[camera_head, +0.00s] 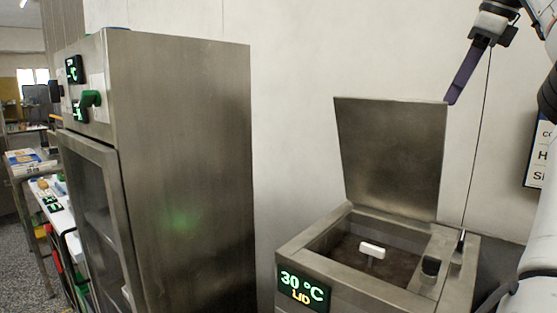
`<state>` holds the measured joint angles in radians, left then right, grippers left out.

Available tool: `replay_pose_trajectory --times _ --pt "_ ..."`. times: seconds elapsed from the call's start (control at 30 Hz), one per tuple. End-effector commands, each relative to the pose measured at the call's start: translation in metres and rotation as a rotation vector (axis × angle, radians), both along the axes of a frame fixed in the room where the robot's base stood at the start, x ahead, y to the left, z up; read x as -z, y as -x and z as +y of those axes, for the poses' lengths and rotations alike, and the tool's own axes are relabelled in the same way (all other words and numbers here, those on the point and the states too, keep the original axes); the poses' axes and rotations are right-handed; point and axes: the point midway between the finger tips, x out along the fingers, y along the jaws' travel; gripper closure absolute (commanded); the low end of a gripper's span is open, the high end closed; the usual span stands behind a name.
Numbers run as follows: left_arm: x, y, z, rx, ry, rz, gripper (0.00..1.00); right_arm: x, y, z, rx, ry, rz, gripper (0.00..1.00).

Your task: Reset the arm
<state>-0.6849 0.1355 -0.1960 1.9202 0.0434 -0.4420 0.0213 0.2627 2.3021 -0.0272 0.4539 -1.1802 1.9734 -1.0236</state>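My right arm comes in from the upper right. Its gripper (453,95) points down and left, and its dark purple fingers show edge-on as a single bar. Their tip is at the upper right corner of the raised metal lid (390,155); I cannot tell whether they touch. Whether the fingers are open or shut does not show. My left gripper is out of view.
The steel machine (300,252) under the lid has an open dark well with a small white block (371,250) in it. Its display (303,288) reads 30 °C. A tall steel cabinet (185,170) stands left. A cluttered trolley (50,200) is at far left.

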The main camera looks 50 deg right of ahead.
Motion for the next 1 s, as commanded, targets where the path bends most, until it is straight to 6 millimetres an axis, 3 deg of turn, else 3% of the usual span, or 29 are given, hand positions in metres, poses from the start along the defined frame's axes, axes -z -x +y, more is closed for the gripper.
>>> replay_pose_trajectory --times 0.2,0.4,0.63,1.0 --pt "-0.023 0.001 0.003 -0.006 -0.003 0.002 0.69 -0.004 -0.036 -0.019 0.0 -0.002 0.004 0.71" --pt "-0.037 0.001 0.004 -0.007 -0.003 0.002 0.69 -0.003 -0.057 -0.03 0.001 0.0 0.003 0.71" --pt "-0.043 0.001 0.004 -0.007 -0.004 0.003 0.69 -0.003 -0.065 -0.034 -0.001 0.0 0.0 0.71" --pt "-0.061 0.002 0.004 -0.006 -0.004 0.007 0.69 -0.022 -0.065 -0.034 -0.001 0.0 0.0 0.71"
